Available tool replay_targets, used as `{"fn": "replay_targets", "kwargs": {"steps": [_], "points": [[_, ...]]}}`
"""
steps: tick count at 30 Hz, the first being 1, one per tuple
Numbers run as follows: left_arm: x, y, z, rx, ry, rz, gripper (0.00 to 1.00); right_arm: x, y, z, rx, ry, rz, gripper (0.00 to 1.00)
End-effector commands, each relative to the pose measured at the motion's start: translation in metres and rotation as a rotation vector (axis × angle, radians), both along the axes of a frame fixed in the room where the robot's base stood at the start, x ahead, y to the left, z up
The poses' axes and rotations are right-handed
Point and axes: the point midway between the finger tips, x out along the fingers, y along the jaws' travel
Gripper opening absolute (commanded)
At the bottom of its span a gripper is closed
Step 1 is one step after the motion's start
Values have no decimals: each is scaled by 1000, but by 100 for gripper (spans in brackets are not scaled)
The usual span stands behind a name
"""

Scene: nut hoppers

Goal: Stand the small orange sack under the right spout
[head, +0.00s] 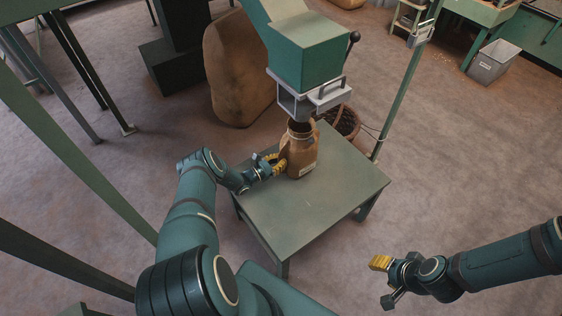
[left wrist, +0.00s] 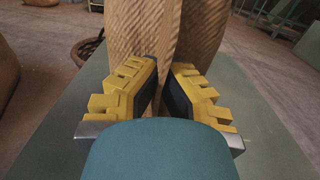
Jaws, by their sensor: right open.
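A small orange-brown woven sack (head: 301,158) with an open top and a pale label stands upright on the green table (head: 335,200). Its mouth is just below and slightly forward of a green hopper's grey spout (head: 312,100). My left gripper (head: 279,162) is at the sack's left side. In the left wrist view, its yellow fingers (left wrist: 165,95) close in on a fold of the woven sack (left wrist: 145,35), which shows between and beyond them. My right gripper (head: 384,283) is open and empty, low on the right, away from the table.
A large brown sack (head: 236,70) stands on the floor behind the table. A dark basket (head: 345,122) is behind the table's far corner. A green post (head: 400,95) rises right of the table. A grey bin (head: 492,62) stands at the far right. The table's front is clear.

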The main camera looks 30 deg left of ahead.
Motion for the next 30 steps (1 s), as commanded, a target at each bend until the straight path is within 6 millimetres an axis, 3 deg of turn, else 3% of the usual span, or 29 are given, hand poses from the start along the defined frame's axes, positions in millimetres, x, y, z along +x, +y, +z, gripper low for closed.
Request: {"fn": "replay_targets", "kwargs": {"steps": [8,11,23,30], "points": [[0,0,-1,0,-1,0,0,0,0,1,0,0,0,47],[0,0,-1,0,-1,0,33,0,0,1,0,0,0,47],[0,0,2,0,0,-1,34,0,0,1,0,0,0,47],[-38,17,2,-1,1,3,34,-2,0,10,1,4,0,47]]}}
